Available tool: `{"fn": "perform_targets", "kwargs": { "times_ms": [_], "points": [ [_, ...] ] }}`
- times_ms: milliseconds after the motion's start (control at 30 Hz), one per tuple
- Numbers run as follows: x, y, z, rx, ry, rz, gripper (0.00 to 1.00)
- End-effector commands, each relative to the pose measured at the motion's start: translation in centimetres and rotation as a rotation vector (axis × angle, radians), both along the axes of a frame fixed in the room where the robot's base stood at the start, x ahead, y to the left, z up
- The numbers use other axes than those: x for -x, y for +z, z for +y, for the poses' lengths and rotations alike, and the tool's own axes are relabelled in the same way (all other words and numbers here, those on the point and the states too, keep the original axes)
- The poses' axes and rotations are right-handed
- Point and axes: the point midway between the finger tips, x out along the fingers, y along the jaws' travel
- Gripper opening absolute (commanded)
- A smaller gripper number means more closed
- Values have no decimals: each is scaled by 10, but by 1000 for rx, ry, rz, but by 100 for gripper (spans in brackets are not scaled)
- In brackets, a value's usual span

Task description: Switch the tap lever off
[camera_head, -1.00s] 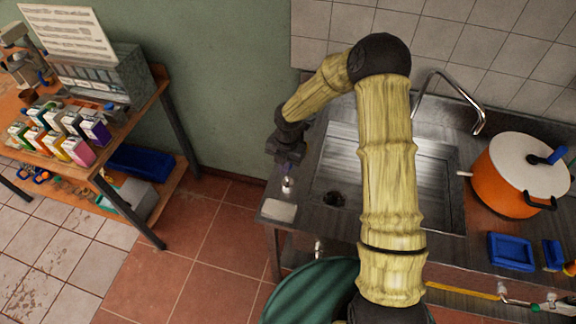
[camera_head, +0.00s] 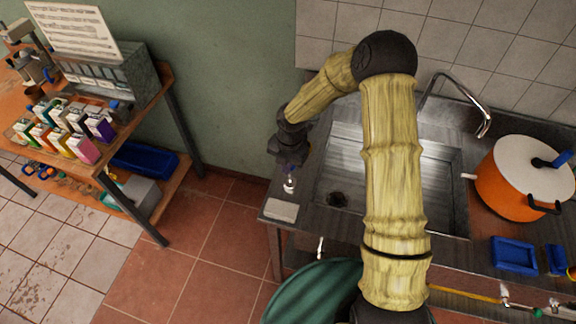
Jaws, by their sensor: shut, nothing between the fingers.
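My gripper (camera_head: 290,166) is at the left end of the steel sink counter, pointing down and shut with nothing in it. Its fingers are small and dark here. Just below them is a small pale metallic fitting (camera_head: 289,186); I cannot tell whether they touch or whether it is the tap lever. The curved chrome tap spout (camera_head: 455,80) rises behind the sink basin (camera_head: 447,190), well right of my gripper. My arm hides part of the basin and the counter behind it. A small white handle (camera_head: 320,247) shows below the counter's front edge.
An orange pot (camera_head: 500,190) with a white lid stands on the right of the counter. Blue trays (camera_head: 514,254) lie before it. A pale block (camera_head: 281,210) lies at the left front corner. A wooden workbench (camera_head: 160,95) stands left, with open tiled floor between.

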Motion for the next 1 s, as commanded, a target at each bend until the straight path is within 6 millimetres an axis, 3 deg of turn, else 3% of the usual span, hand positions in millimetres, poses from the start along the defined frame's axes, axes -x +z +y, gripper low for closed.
{"fn": "perform_targets", "kwargs": {
  "times_ms": [100,633,1000],
  "points": [
    [15,3,13,0,12,9,0],
    [-28,77,-10,-2,-1,12,0],
    [-31,86,-12,0,3,17,0]
  ]
}}
